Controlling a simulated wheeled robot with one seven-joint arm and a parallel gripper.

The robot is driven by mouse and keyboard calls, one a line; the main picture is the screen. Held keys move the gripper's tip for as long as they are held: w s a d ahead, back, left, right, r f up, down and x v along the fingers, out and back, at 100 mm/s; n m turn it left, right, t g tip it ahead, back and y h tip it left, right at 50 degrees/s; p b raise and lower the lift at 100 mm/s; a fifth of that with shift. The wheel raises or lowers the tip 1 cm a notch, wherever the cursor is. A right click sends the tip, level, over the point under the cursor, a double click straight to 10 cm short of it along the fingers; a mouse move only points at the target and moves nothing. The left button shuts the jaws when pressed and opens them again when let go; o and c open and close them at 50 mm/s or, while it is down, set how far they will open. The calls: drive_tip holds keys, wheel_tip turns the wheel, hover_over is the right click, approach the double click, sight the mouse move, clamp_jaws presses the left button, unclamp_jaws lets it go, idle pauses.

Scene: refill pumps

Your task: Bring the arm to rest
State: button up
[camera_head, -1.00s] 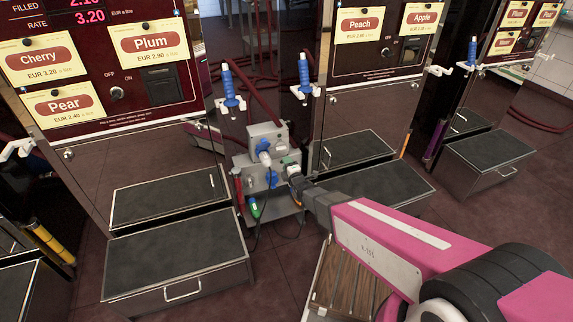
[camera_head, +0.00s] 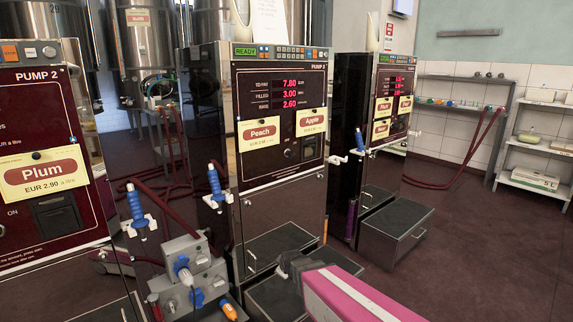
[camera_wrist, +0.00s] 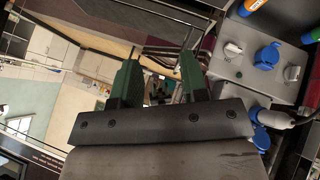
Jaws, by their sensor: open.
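My pink arm (camera_head: 345,298) reaches in from the bottom of the head view. My gripper (camera_head: 284,264) is at its dark end, in front of the middle pump's lower part and right of a grey socket box (camera_head: 178,252). In the wrist view my gripper (camera_wrist: 160,62) shows two dark green fingers set apart, with nothing held between them. The grey socket box (camera_wrist: 228,70) is close beside the fingers on the right, with a gap between. A white plug (camera_wrist: 285,118) with a cable sits at its blue socket.
The middle pump (camera_head: 282,165) with Peach and Apple labels stands behind my gripper. A step (camera_head: 395,235) juts out at the right pump. Blue-handled nozzles (camera_head: 214,182) hang at the pump sides. Open floor (camera_head: 480,260) lies to the right, before wall shelves (camera_head: 540,145).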

drive_tip(key=s+d+r+m+g+h, duration=0.1)
drive_tip(key=s+d+r+m+g, duration=0.2)
drive_tip(key=d, duration=0.7)
drive_tip(key=s+d+r+m+g+h, duration=0.1)
drive_tip(key=s+d+r+m+g, duration=0.2)
drive_tip(key=s+d+m, duration=0.5)
drive_tip(key=s+d+g, duration=0.1)
drive_tip(key=s+d, duration=0.1)
drive_tip(key=shift+s+r+g, duration=0.2)
drive_tip(key=shift+s+g, duration=0.1)
drive_tip(key=shift+g, duration=0.1)
drive_tip(key=shift+a, duration=0.1)
